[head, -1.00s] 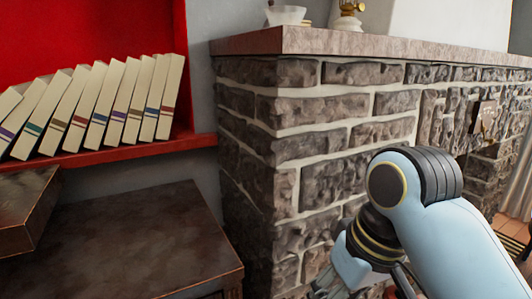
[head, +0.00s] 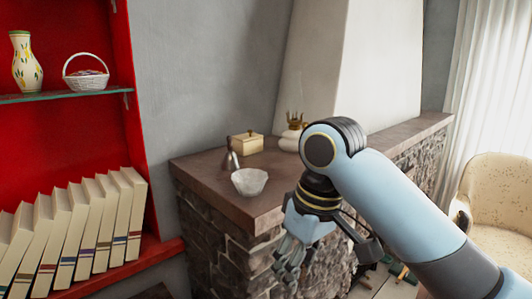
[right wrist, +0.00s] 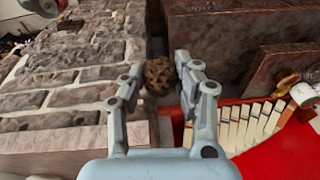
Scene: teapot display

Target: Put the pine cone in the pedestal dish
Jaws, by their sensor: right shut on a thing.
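A brown, scaly pine cone (right wrist: 159,76) sits between the two fingers of my right gripper in the right wrist view. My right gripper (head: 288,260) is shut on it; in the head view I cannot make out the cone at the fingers. That gripper points down in front of the stone mantel, below and to the right of the dish. The pedestal dish, a pale faceted bowl (head: 249,182), stands upright near the mantel's front left corner. My left gripper is not in view.
The mantel top (head: 205,172) also holds a small metal bell-like piece (head: 230,158), a cream box (head: 247,143) and a white pot with a gold top (head: 293,135). A red bookshelf (head: 140,150) with leaning books stands left. A cream armchair (head: 500,190) is at right.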

